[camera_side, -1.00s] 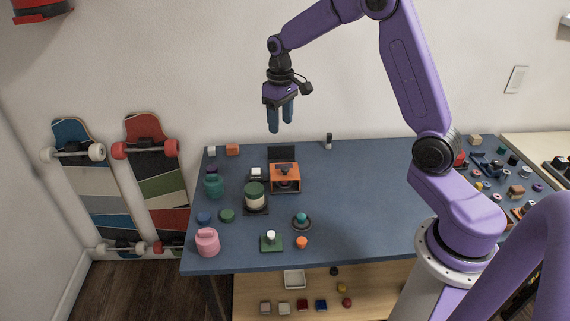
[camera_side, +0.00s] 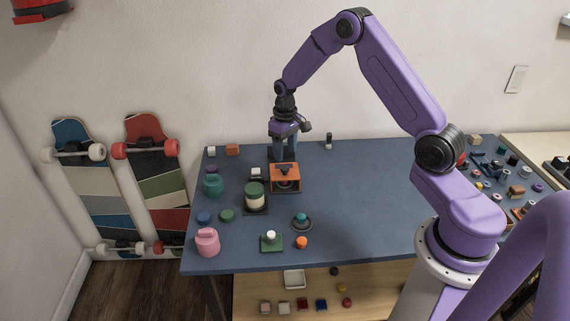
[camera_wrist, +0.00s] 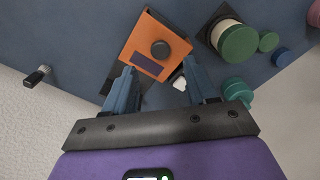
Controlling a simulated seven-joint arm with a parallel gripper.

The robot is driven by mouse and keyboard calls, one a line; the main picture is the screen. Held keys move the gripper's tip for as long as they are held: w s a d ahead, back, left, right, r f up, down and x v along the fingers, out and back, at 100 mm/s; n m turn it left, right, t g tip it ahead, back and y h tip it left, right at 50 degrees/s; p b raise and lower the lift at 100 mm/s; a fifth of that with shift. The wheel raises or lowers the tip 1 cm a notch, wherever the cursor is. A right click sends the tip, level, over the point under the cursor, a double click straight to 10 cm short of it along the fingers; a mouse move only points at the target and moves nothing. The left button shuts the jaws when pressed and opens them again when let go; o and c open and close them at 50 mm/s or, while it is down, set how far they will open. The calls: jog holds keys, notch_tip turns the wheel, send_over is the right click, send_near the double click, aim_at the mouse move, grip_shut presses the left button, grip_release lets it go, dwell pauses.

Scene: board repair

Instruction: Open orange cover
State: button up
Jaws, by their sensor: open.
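The orange cover (camera_side: 285,169) tops a small box on the blue table. In the wrist view the orange cover (camera_wrist: 133,42) carries a round black knob (camera_wrist: 160,48) and a dark purple strip. My gripper (camera_side: 283,157) is open with its fingers pointing down, just behind the orange box. In the wrist view my gripper (camera_wrist: 160,66) has its two blue fingers apart and empty, at the cover's near edge. A dark panel behind the box is mostly hidden by the fingers. I cannot tell whether the fingers touch anything.
A green-lidded jar (camera_side: 255,196) stands left of the box, with a small white-topped item (camera_side: 256,172) behind it. A teal pot (camera_side: 213,186) and pink jar (camera_side: 207,241) are further left. The table (camera_side: 350,205) right of the box is clear.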

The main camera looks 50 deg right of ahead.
aim_at(285, 168)
notch_tip(285, 168, down, 6)
dwell(0.4)
